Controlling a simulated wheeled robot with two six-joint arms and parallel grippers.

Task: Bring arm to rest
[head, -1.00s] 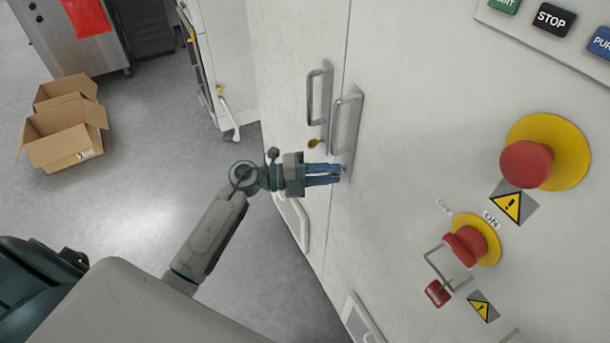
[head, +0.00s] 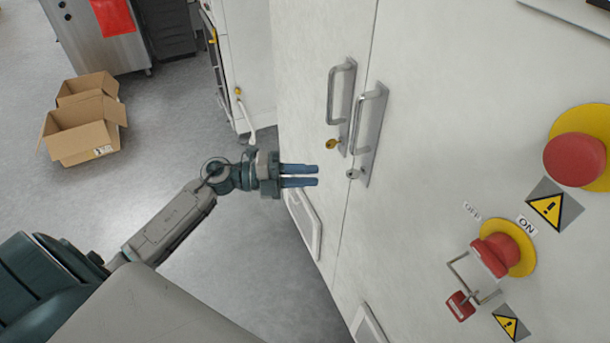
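My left arm (head: 168,225) comes in from the left, stretched toward the white cabinet. My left gripper (head: 317,176) has its two blue fingers pointing right, with a narrow gap between them and nothing held. It appears in front of the cabinet's left door, left of the lock (head: 353,174) under the right handle, and looks clear of it. My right gripper is out of view.
The cabinet has two upright handles, left (head: 341,100) and right (head: 369,123), and a brass key (head: 333,145). A red switch (head: 497,254) and a red button (head: 575,159) are at right. Open cardboard boxes (head: 85,130) stand on the floor, which is clear beside my arm.

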